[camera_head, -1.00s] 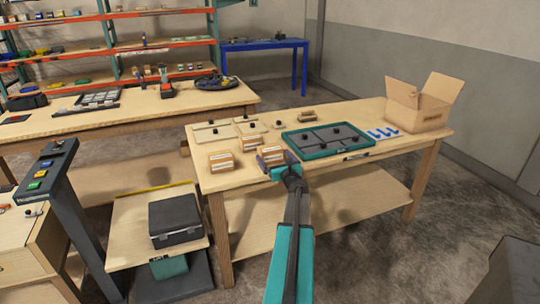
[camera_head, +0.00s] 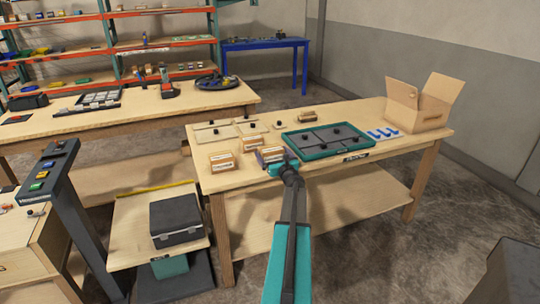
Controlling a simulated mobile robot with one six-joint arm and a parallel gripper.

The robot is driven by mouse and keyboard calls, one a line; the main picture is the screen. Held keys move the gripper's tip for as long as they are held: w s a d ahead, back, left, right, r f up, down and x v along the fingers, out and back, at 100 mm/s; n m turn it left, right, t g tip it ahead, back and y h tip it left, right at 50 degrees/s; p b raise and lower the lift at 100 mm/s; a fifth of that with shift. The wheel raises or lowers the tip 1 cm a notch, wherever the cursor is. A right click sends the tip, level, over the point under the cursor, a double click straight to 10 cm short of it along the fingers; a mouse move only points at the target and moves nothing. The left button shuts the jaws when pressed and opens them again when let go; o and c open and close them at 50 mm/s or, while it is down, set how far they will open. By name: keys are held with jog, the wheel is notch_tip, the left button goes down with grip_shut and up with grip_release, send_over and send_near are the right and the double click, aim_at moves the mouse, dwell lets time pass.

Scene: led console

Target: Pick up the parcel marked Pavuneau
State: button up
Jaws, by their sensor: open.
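Several small brown parcels with pale labels stand on the wooden workbench (camera_head: 365,112). One parcel (camera_head: 223,161) is at the front left, another parcel (camera_head: 249,143) is just behind and right of it, and a third parcel (camera_head: 270,152) is at my gripper. A further parcel (camera_head: 307,116) lies toward the back. The labels are too small to read, so I cannot tell which is Pavuneau. My gripper (camera_head: 272,162) is open, at the near side of the third parcel and partly hiding it. I cannot tell whether its fingers are around the parcel or touch it.
A teal-framed tray (camera_head: 338,150) with dark knobs is right of my gripper. Pale boards (camera_head: 213,131) with knobs lie behind the parcels. An open cardboard box (camera_head: 418,120) and blue pieces (camera_head: 383,133) are at the right. A black case (camera_head: 177,218) sits on a low stand at the left.

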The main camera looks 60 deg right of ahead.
jog(key=shift+x, duration=1.1)
jog(key=shift+c, duration=0.4)
jog(key=c, duration=1.1)
